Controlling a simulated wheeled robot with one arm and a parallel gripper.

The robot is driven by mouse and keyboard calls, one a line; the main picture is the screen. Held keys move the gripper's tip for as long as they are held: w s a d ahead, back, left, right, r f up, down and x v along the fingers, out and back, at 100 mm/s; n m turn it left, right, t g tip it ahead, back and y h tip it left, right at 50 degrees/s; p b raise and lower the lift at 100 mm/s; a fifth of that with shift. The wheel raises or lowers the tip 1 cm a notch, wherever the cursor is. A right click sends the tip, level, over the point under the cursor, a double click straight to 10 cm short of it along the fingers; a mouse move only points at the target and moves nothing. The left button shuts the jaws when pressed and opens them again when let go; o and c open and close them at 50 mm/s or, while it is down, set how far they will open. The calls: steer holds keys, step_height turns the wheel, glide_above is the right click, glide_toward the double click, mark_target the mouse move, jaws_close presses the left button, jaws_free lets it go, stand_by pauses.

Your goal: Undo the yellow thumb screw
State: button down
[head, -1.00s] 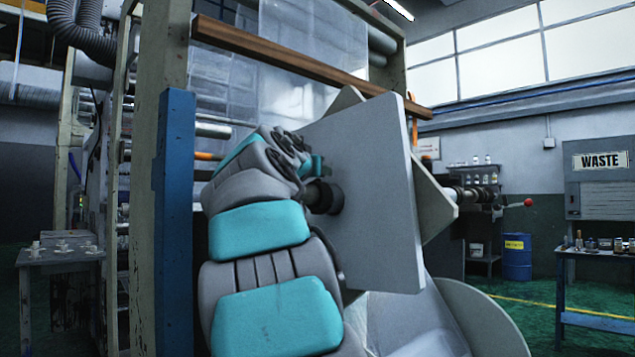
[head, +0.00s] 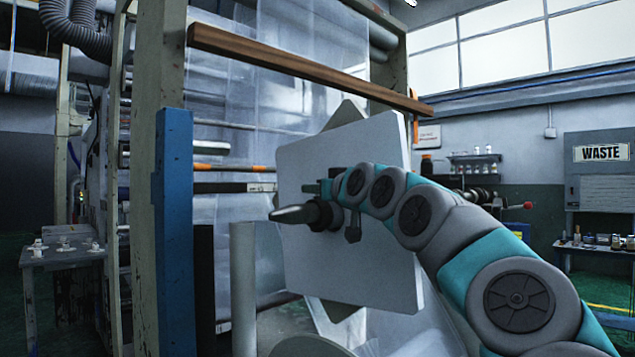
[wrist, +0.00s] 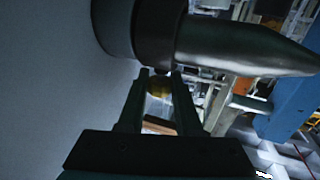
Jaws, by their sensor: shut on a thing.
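The yellow thumb screw (wrist: 159,89) shows in the wrist view as a small dull-yellow knob just below a dark collar (wrist: 158,35). My gripper (wrist: 160,77) is shut on it, one dark finger on each side. The fingers hide part of the screw. A pointed metal shaft (wrist: 245,50) runs right from the collar. In the head view, the shaft (head: 293,214) points left out of the grey plate (head: 345,265). My gripper (head: 326,187) is at the collar's upper side there, and the yellow screw cannot be made out.
A blue post (head: 174,230) stands left of the shaft tip. A wooden bar (head: 300,68) crosses above the plate. Clear film (head: 225,110) hangs behind. A small table (head: 62,257) stands far left.

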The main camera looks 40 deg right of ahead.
steer(key=shift+n+t+y, duration=0.3)
steer(key=shift+n+y, duration=0.8)
steer(key=shift+y, duration=0.6)
steer(key=shift+n+y, duration=0.4)
steer(key=shift+y, duration=0.3)
steer(key=c, duration=0.6)
jaws_free()
steer(key=s+b, duration=0.1)
steer(key=s, duration=0.7)
steer(key=shift+w, duration=0.1)
